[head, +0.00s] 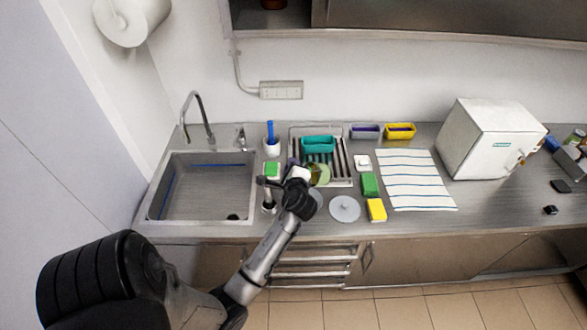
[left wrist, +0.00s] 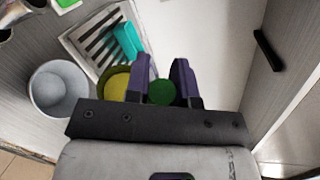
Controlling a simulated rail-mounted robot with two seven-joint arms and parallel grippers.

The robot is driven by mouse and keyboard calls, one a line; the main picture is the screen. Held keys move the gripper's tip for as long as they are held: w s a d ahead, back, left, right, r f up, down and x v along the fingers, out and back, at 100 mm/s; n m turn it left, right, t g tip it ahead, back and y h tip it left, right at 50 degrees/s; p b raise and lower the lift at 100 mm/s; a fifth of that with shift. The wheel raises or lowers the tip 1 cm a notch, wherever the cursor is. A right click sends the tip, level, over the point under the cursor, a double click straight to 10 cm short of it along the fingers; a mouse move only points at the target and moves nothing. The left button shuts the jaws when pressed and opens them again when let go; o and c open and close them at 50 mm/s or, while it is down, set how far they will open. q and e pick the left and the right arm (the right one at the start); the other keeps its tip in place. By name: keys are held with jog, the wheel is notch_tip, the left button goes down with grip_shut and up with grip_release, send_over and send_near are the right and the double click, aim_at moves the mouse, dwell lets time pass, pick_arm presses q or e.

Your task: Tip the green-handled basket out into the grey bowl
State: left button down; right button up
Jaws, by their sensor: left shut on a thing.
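My left gripper (head: 294,172) is shut on the green handle (left wrist: 160,93) of the basket; the handle shows between its dark fingers in the left wrist view (left wrist: 163,82). The basket (left wrist: 116,84) looks yellow-green and is partly hidden by the gripper body. In the head view the basket (head: 321,175) shows just right of the gripper, over the near part of the dish rack. I cannot tell its height or tilt clearly. The grey bowl (left wrist: 57,90) stands apart, left of the basket in the left wrist view. In the head view the arm mostly hides the bowl (head: 317,197).
The dish rack (head: 347,168) holds a teal box (head: 318,145). A sink (head: 203,187) is on the left. A grey disc (head: 345,208), a green sponge (head: 370,185) and a yellow sponge (head: 376,210) lie to the right. A striped towel (head: 415,180) lies beside a white machine (head: 492,140).

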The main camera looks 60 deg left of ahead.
pick_arm(q)
jog(key=s+f+n+y+b, duration=0.1)
jog(key=s+f+n+b, duration=0.2)
jog(key=b, duration=0.9)
jog(key=s+f+n+t+y+b, duration=0.1)
jog(key=s+f+n+y+b, duration=0.1)
jog(key=f+n+b, duration=0.3)
jog(key=shift+s+d+f+t+b, duration=0.15)
jog(key=shift+s+f+t+b, duration=0.25)
jog(key=shift+f+b, duration=2.95)
jog(key=shift+s+r+b, duration=0.1)
jog(key=shift+r+b, duration=0.85)
jog(key=shift+b, duration=0.05)
